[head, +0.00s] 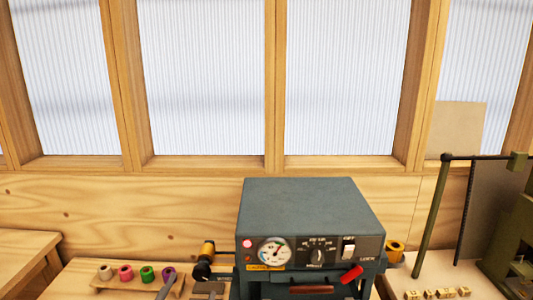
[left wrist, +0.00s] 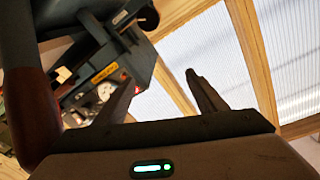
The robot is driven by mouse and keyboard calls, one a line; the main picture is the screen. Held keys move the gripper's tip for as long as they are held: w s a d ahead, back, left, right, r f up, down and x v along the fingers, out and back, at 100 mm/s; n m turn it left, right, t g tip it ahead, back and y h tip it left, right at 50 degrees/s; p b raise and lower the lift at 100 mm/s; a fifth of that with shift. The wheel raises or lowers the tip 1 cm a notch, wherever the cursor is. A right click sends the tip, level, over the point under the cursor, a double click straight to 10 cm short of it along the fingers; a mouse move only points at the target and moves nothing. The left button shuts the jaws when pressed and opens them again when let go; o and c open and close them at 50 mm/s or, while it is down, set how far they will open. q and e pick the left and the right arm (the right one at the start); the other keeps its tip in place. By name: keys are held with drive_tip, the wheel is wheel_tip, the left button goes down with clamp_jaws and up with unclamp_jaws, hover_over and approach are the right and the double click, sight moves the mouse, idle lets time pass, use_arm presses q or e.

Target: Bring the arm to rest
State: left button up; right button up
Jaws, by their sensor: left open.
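My left gripper (left wrist: 160,78) is open in the left wrist view, its two dark fingers apart with nothing between them. Grey finger parts of it (head: 187,288) seem to show at the bottom edge of the head view, left of the machine and by the rack of rolls. The rest of the arm is out of that picture. My right gripper is in neither view. The dark grey machine (head: 312,205) stands upright with a dial, knob, switch and red handle; it shows tilted in the left wrist view (left wrist: 142,70).
A wooden rack (head: 102,283) holds tan, pink, green and purple rolls (head: 147,273). Gold rolls (head: 394,249) sit on the machine's sides. Small lettered blocks (head: 435,293) lie at bottom right by a green metal frame (head: 432,222). Windows and a wood wall (head: 120,215) stand behind.

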use_arm(q)
drive_tip(key=s+a+f+n+g+y, duration=0.15)
drive_tip(key=s+f+g, duration=0.3)
drive_tip(key=f, duration=0.45)
drive_tip(key=s+a+f+n+g+y, duration=0.1)
drive_tip(key=s+a+f+n+g, duration=0.15)
drive_tip(key=s+f, duration=0.55)
drive_tip(key=s+a+f+g, duration=0.2)
drive_tip(key=s+f+g, duration=0.6)
drive_tip(key=s+f, duration=0.65)
drive_tip(key=s+f+b, duration=0.3)
drive_tip(key=f+b, duration=0.4)
drive_tip(key=f, duration=2.6)
drive_tip(key=s+a+f+g+b, duration=0.1)
drive_tip(key=s+f+b, duration=0.2)
drive_tip(key=s+f, duration=0.6)
drive_tip(key=s+a+f+g+b, duration=0.1)
drive_tip(key=s+a+f+b, duration=0.1)
drive_tip(key=s+f, duration=0.7)
wheel_tip(320, 180, down, 6)
drive_tip(key=shift+s+f+b, duration=0.15)
drive_tip(key=shift+s+b, duration=0.1)
drive_tip(key=shift+b, duration=0.2)
